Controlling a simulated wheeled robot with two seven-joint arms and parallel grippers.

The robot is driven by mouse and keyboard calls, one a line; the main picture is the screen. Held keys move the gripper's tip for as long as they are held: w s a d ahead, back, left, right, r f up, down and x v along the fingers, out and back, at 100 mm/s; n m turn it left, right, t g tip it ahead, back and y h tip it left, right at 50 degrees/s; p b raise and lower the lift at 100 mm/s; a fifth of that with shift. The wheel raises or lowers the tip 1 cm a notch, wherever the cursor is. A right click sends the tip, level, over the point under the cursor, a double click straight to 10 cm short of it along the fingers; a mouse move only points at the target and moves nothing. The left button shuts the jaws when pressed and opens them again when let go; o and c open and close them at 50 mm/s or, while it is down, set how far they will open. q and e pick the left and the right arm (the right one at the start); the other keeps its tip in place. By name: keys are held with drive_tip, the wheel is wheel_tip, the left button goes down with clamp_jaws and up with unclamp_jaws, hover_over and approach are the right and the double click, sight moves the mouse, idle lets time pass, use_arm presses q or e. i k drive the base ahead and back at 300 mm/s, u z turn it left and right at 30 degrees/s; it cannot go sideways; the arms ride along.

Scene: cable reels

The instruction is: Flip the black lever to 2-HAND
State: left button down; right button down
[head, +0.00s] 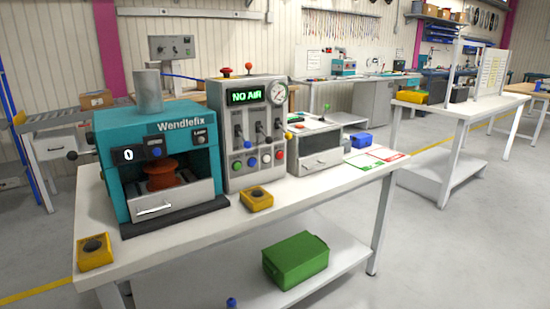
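A grey control panel (252,135) stands on the white workbench, with a green "NO AIR" display (246,97) and a round gauge (278,94) at its top. Dark toggle-like levers sit in a row across its middle, among them a left one (238,134) and a middle one (260,132). Their labels are too small to read, so I cannot tell which has a 2-HAND position or how it is set. Coloured round buttons sit below them. Neither of my grippers is in view.
A teal Wendlefix machine (158,143) holding an orange reel (163,174) stands left of the panel. A grey box with a drawer (315,150) stands right. A green box (295,262) lies on the lower shelf.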

sight(268, 140)
drive_tip(key=u, duration=1.1)
drive_tip(key=i, duration=0.75)
drive_tip(key=z, duration=2.15)
